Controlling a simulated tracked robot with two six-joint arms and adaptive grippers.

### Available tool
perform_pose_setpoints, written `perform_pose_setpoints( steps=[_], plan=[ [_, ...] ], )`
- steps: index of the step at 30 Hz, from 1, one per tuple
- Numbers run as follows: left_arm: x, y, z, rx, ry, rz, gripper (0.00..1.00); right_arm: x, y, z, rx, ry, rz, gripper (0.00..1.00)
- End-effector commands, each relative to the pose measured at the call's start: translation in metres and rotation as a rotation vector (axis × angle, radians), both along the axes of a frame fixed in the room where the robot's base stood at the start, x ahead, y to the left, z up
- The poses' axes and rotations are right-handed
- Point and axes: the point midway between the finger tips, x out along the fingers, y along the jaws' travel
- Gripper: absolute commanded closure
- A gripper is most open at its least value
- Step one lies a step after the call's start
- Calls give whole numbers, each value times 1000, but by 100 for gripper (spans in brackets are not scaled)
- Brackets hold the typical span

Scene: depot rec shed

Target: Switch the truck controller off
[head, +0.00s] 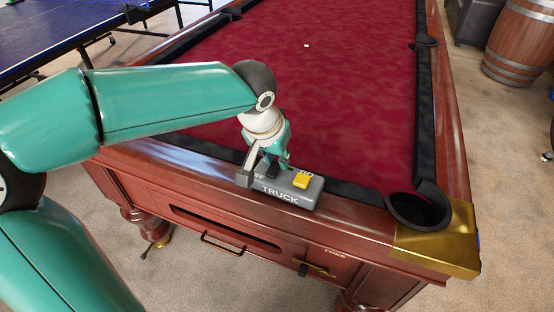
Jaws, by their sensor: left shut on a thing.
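The truck controller (283,198) is a grey box with "TRUCK" in white on its front. It sits on the near wooden rail of the pool table. A yellow switch piece (300,180) is at the right part of its top, beside a small label that is hard to read. A partly hidden "OFF" label shows at the left end. My left gripper (264,172) points down at the controller's left part, left of the yellow piece. It is shut on the controller, though its fingers partly hide the contact. My right gripper is not in view.
The pool table (330,75) has red cloth and a small white spot or ball (306,45). A black corner pocket (418,208) is right of the controller. A blue table (60,35) stands at the back left, a barrel (518,42) at the back right.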

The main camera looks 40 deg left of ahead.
Motion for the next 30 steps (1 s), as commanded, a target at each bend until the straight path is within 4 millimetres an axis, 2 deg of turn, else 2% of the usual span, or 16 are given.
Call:
perform_pose_setpoints(
  steps=[2,3,7,16,20,26,30],
  plan=[
    [-1,0,-1,-1,4,-1,100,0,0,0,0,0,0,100],
    [-1,0,-1,-2,4,0,74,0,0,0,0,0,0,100],
    [-1,0,-1,-1,4,0,53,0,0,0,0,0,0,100],
    [-1,0,0,-1,3,1,52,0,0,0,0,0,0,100],
    [-2,0,6,-1,1,1,52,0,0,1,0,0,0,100],
    [-12,-2,34,-2,-3,1,52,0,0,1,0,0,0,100],
    [-22,-4,61,-2,-3,0,52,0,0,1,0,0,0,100]
  ],
)
